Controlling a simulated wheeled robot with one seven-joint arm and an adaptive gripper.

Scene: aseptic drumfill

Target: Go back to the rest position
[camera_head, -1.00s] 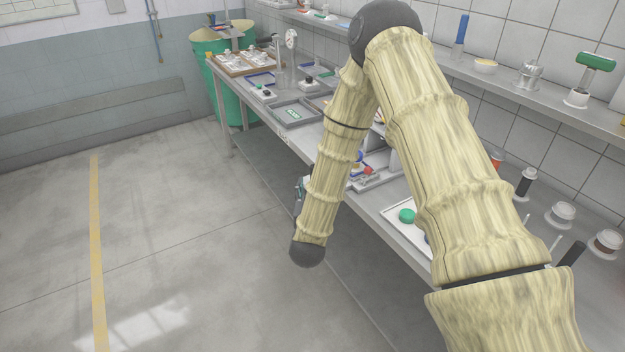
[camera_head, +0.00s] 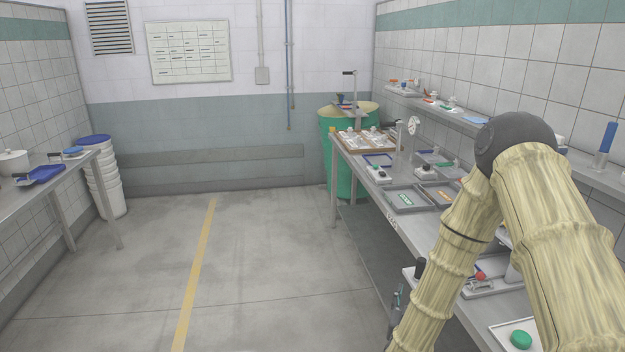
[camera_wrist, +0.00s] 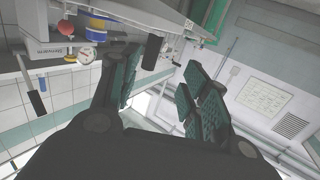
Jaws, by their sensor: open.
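My gripper (camera_wrist: 166,78) is open in the wrist view, with its two dark, green-padded fingers apart and nothing between them. In the head view my arm comes down on the right side, in front of the long steel bench (camera_head: 388,222). Most of my gripper is hidden behind the arm there; a small dark part shows at the bench's front edge. The wrist view is tilted and shows bench equipment, including a round dial (camera_wrist: 87,54) and a red ball-shaped part (camera_wrist: 66,27), to the left of the fingers.
The bench holds trays (camera_head: 408,198) and small fittings; a shelf (camera_head: 455,118) runs above it. A green drum (camera_head: 345,180) stands at its far end. Another bench (camera_head: 88,162) and white buckets (camera_head: 104,185) stand left. The middle floor is clear.

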